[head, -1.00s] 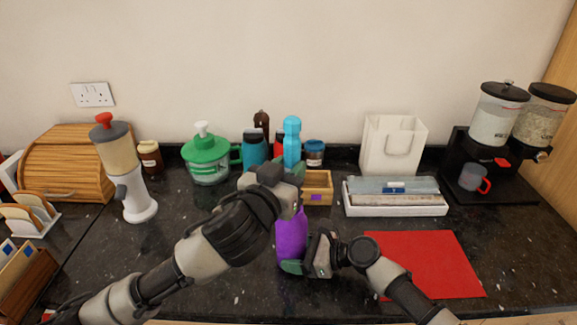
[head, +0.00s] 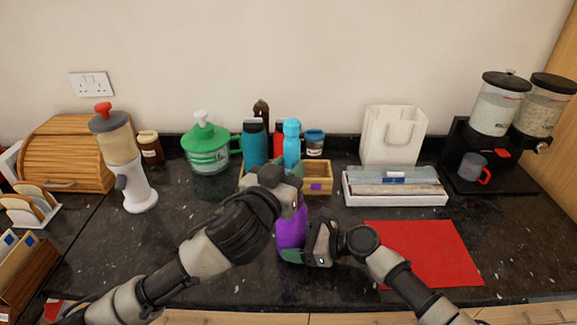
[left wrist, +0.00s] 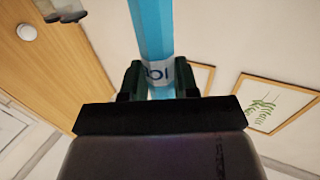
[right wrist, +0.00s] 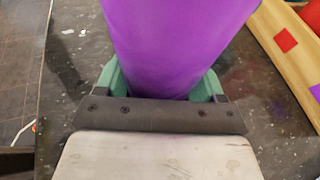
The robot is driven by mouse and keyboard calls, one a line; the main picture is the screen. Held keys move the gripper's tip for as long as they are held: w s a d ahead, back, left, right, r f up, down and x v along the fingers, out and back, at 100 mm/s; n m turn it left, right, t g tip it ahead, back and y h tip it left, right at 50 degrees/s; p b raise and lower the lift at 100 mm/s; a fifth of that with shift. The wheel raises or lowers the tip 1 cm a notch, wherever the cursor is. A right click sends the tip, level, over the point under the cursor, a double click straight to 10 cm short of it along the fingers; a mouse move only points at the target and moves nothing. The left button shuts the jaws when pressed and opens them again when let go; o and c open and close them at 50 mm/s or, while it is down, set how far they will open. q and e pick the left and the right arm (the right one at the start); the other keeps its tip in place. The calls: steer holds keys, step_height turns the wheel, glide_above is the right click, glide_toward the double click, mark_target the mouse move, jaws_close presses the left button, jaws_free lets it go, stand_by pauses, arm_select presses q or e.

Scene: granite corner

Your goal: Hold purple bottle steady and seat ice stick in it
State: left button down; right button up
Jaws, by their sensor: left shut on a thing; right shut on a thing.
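The purple bottle (head: 291,228) stands upright on the dark counter, front middle. My right gripper (head: 293,255) is shut around its lower part; the right wrist view shows the purple wall (right wrist: 180,45) between the fingers. The light blue ice stick (head: 291,148) is upright above the bottle, with a wider top end. My left gripper (head: 296,180) is shut on it; the left wrist view shows the stick (left wrist: 152,35) with a lettered band between the fingers. The left gripper hides the stick's lower end and the bottle's mouth, so I cannot tell whether the stick is inside.
A wooden box (head: 318,187) stands close behind the grippers, with bottles around it. A green-lidded jar (head: 208,150) and a red-topped dispenser (head: 118,145) are left. A white tray (head: 395,199) is behind right. A red mat (head: 430,252) lies right.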

arm_select(q)
steer(key=shift+f, duration=1.8)
steer(key=shift+f, duration=0.3)
steer(key=shift+f, duration=0.3)
steer(key=shift+f, duration=0.35)
steer(key=shift+f, duration=0.45)
steer(key=c, duration=0.8)
jaws_free()
steer(key=shift+s, duration=0.15)
steer(key=v, duration=1.1)
steer(key=shift+s+a, duration=0.2)
steer(key=shift+s, duration=0.15)
